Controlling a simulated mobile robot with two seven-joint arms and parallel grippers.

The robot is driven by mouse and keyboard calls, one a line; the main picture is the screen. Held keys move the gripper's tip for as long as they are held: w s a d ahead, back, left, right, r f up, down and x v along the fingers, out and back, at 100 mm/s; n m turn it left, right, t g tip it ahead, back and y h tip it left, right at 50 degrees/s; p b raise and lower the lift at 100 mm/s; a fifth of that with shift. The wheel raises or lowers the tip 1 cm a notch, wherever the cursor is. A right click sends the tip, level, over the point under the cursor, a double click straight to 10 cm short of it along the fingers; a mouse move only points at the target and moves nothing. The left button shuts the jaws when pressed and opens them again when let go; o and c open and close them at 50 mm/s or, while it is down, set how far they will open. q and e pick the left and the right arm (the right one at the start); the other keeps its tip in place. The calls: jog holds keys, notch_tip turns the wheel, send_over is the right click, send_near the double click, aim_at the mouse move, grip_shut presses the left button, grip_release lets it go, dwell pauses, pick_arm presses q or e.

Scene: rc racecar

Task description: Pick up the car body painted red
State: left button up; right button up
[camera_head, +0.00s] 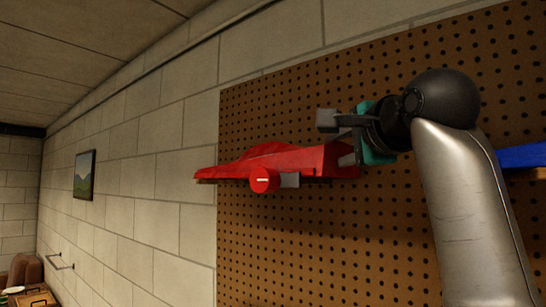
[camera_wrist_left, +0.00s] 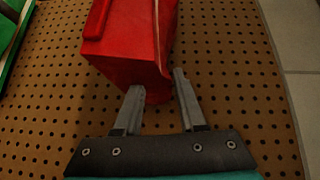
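The red car body (camera_head: 285,160) sits lengthwise in front of the brown pegboard in the head view. It fills the upper middle of the left wrist view (camera_wrist_left: 135,38). My left gripper (camera_head: 337,138) is at its right end in the head view. In the left wrist view, the two grey fingers (camera_wrist_left: 157,85) stand apart with the lower end of the red body between and just beyond them. One finger shows above the body with a gap in the head view, so the gripper looks open; contact is hard to tell. My right gripper is not in view.
The pegboard (camera_head: 300,250) lies close behind the body. A blue object (camera_head: 522,156) sits at the far right of the head view. A green piece (camera_wrist_left: 14,45) shows at the left of the left wrist view. A framed picture (camera_head: 84,175) hangs on the block wall.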

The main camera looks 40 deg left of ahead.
pick_arm(q)
jog(key=shift+p+x, duration=0.35)
jog(key=shift+x, duration=0.95)
jog(key=shift+s, duration=0.1)
jog(key=shift+c, duration=0.2)
grip_shut()
